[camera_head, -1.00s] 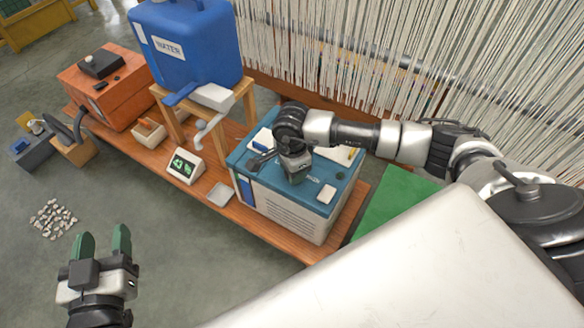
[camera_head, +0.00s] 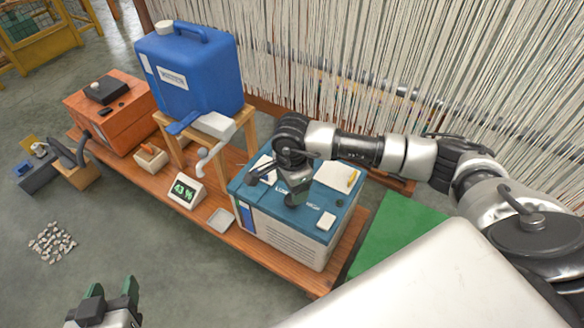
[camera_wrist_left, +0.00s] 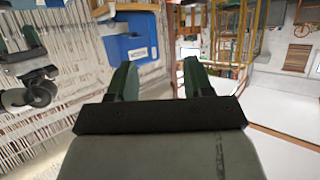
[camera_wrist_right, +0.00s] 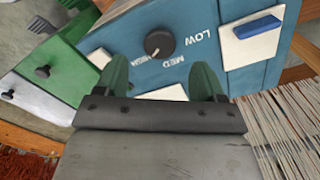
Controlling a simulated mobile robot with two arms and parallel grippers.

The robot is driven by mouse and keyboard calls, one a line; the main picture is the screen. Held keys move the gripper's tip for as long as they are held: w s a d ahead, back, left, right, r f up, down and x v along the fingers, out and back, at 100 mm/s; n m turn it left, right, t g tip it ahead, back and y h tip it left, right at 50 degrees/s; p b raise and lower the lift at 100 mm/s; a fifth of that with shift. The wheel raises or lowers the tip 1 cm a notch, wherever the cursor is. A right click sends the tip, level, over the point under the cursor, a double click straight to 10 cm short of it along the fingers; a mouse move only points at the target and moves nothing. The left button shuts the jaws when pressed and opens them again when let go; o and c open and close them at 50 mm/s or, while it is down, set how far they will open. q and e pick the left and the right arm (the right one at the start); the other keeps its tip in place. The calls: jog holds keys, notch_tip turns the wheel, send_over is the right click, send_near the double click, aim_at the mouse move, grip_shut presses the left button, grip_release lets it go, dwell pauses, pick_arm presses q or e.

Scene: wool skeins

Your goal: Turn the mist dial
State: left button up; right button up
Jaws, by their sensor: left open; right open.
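The mist dial is a round black knob (camera_wrist_right: 160,43) with a white mark, on the blue top of a box-shaped machine (camera_head: 338,213). LOW, MED and HIGH labels surround it in the right wrist view. I cannot tell for sure which label the mark points at. My right gripper (camera_wrist_right: 162,72) is open; the knob shows beyond and between its fingertips, apparently not gripped. In the head view the right wrist hangs over the machine top and hides the dial. My left gripper (camera_head: 113,287) is open and empty, low at the left, away from the machine.
The machine stands on a wooden plank (camera_head: 305,278) beside a small display (camera_head: 186,191) reading 43 %. A blue water tank (camera_head: 195,75) stands on a wooden stand. A white plate with a blue switch (camera_wrist_right: 253,33) lies near the dial. Hanging strands fill the back.

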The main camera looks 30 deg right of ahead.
pick_arm(q)
jog(key=shift+s+a+f+g+y+p, duration=0.3)
jog(key=shift+s+a+f+g, duration=0.1)
jog(key=shift+s+f+g, duration=0.5)
jog(key=shift+s+a+f+g+y+p, duration=0.2)
jog(key=shift+s+a+f+g+y, duration=0.15)
jog(key=shift+s+f+g, duration=0.5)
pick_arm(e)
jog(key=shift+r, duration=2.75)
pick_arm(q)
jog(key=shift+w+r, duration=0.15)
jog(key=shift+r, duration=0.05)
